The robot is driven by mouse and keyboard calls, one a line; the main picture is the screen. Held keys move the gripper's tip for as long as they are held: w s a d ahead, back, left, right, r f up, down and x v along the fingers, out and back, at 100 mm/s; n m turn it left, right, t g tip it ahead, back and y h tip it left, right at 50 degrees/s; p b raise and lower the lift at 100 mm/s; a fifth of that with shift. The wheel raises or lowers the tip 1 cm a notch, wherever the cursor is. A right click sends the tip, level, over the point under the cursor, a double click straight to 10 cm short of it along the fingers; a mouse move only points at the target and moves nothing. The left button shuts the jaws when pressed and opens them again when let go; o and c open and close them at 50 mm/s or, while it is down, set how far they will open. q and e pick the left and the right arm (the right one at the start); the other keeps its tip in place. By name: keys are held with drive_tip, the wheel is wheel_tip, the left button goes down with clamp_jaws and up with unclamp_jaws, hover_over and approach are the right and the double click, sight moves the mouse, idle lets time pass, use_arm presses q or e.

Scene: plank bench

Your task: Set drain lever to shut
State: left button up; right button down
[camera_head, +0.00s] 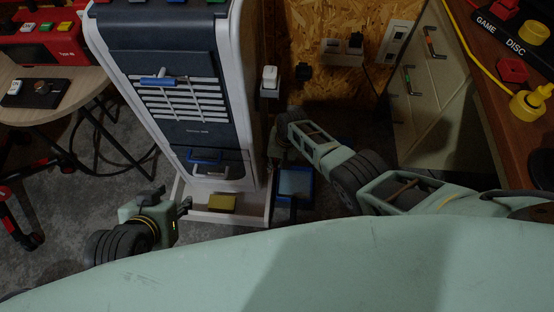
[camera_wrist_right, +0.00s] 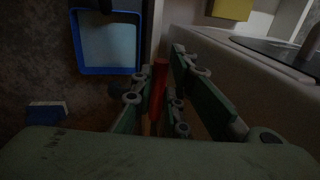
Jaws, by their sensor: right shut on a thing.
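The drain lever (camera_wrist_right: 159,88) shows as a red bar in the right wrist view. It stands between the fingers of my right gripper (camera_wrist_right: 162,92), which is shut on it. In the head view my right gripper (camera_head: 277,150) is at the lower right side of the tall dark and white machine (camera_head: 247,90), and the lever is hidden there. My left gripper (camera_head: 170,199) is at the machine's lower left, with its fingers apart and nothing seen between them.
A blue-rimmed tray (camera_wrist_right: 76,55) lies on the floor beside the machine. A yellow block (camera_head: 221,203) sits on the machine's white base ledge. A round table (camera_head: 65,88) stands at the left. A wooden bench (camera_head: 500,90) and cabinet (camera_head: 425,120) stand at the right.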

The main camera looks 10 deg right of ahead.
drive_tip(key=shift+w+d+r, duration=0.1)
drive_tip(key=shift+w, duration=0.05)
drive_tip(key=c, duration=1.7)
unclamp_jaws()
drive_tip(key=shift+c, duration=0.2)
wheel_tip(320, 180, up, 12)
drive_tip(key=d, duration=0.2)
drive_tip(key=shift+s, duration=0.45)
